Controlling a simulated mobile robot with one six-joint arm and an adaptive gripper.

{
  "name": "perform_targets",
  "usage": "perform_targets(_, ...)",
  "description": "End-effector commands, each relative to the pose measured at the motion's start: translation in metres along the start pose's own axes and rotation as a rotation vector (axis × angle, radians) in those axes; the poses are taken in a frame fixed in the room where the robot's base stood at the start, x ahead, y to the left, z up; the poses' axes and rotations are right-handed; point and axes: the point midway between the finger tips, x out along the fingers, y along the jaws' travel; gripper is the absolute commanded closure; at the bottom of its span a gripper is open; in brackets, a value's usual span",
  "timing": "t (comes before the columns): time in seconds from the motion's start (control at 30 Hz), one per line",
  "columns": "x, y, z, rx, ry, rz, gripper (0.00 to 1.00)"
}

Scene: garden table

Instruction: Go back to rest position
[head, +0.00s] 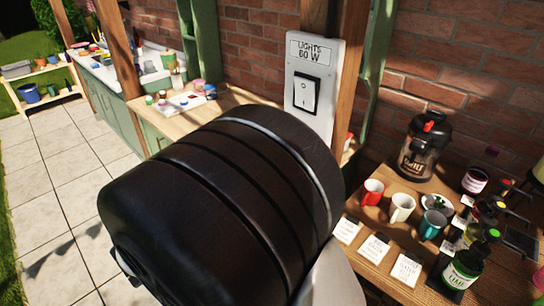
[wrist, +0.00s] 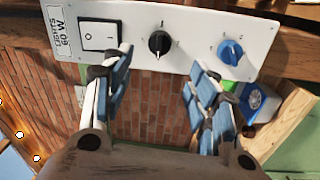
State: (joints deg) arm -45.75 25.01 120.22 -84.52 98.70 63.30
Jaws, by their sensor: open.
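My gripper (wrist: 160,64) shows in the wrist view with its two blue-padded fingers spread apart and nothing between them. Beyond the fingertips is a white control panel (wrist: 190,25) with a rocker switch (wrist: 99,35), a black knob (wrist: 159,42) and a blue knob (wrist: 230,51). The black knob lies beyond the gap between the fingers; I cannot tell the exact distance. My dark arm covers the middle of that view and hides my gripper and the panel's knobs.
A wooden table (head: 335,285) at right holds a drink dispenser (head: 425,147), a red mug (head: 372,191), a white mug (head: 402,207), a teal mug (head: 432,224), cards and several bottles. A counter with paint pots (head: 199,86) stands behind. Paved floor (head: 55,190) at left is clear.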

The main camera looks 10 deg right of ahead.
Motion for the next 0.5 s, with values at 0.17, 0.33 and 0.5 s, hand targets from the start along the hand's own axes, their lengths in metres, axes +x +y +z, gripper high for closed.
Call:
perform_targets(0.17,-0.0114,0.0002,0.0001,0.0,0.0,0.001,0.46)
perform_targets(0.33,-0.012,0.0002,0.0002,0.0,-0.001,0.001,0.46)
perform_targets(0.5,-0.0117,0.0002,0.0002,0.0,-0.001,0.0,0.46)
